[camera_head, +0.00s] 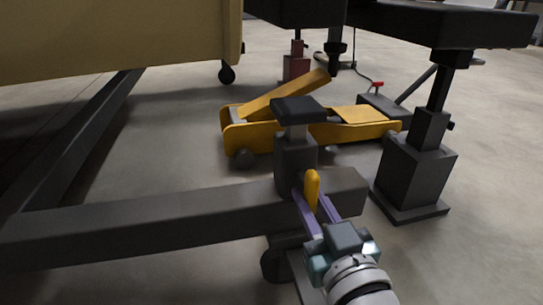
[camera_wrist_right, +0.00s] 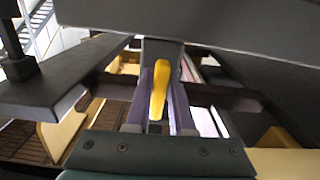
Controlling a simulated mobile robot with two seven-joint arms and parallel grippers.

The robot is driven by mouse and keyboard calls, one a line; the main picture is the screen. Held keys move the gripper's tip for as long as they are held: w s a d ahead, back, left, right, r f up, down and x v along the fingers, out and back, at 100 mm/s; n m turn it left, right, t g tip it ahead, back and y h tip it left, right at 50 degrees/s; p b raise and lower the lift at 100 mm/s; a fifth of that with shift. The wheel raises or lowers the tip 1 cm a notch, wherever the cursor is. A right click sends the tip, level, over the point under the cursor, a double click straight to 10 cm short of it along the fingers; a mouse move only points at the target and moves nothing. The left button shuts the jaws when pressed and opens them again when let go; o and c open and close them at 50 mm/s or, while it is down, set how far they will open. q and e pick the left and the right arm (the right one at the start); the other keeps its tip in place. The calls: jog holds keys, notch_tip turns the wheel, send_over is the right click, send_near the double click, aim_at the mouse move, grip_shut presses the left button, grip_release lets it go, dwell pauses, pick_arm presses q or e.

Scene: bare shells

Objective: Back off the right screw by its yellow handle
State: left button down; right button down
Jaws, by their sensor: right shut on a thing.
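The yellow handle (camera_head: 312,189) of the right screw stands upright in front of a dark post (camera_head: 294,160) near the right end of the dark beam. My right gripper (camera_head: 314,196) comes from the lower right, with its purple fingers on either side of the handle, shut on it. In the right wrist view the yellow handle (camera_wrist_right: 159,88) lies between the two fingers (camera_wrist_right: 160,95). The screw itself is hidden behind the handle and fingers. My left gripper is in neither view.
The dark beam (camera_head: 150,228) runs across the front. A yellow floor jack (camera_head: 350,130) stands behind the post. A dark stand (camera_head: 415,170) is close on the right. A large yellow panel (camera_head: 110,40) hangs at the upper left. Grey floor between them is clear.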

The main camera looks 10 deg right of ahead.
jog(key=c, duration=0.8)
grip_release()
jog(key=shift+s, duration=0.25)
jog(key=s+p, duration=0.4)
jog(key=s, duration=0.5)
jog(key=shift+s+d, duration=0.2)
jog(key=shift+s, duration=0.05)
